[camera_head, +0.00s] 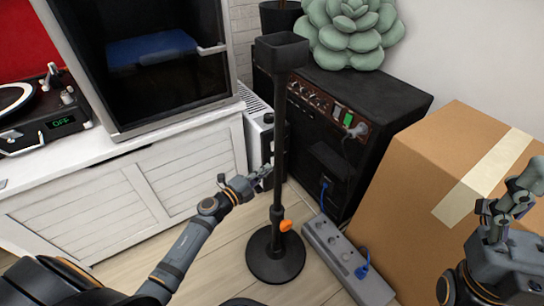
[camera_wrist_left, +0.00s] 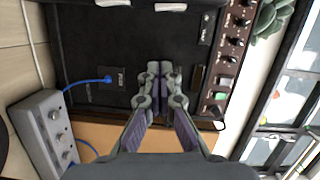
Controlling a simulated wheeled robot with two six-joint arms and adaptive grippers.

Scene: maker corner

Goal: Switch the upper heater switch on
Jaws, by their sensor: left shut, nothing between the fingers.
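The heater is the white unit (camera_head: 258,138) between the white cabinet and the black amplifier in the head view. A dark round control shows near its top front. The stand's pole hides part of its front, and I cannot make out its upper switch. My left gripper (camera_head: 266,172) is low in front of the heater, close to the pole. In the left wrist view its fingers (camera_wrist_left: 161,68) are together with nothing between them, pointing at the black amplifier. My right gripper (camera_head: 508,205) is at the right, in front of the cardboard box; its opening is unclear.
A black stand (camera_head: 279,140) with a round base and an orange clip rises beside my left gripper. The amplifier (camera_head: 355,100), a grey power strip (camera_head: 340,255) and a cardboard box (camera_head: 420,165) fill the right. A white cabinet (camera_head: 90,205) bounds the left.

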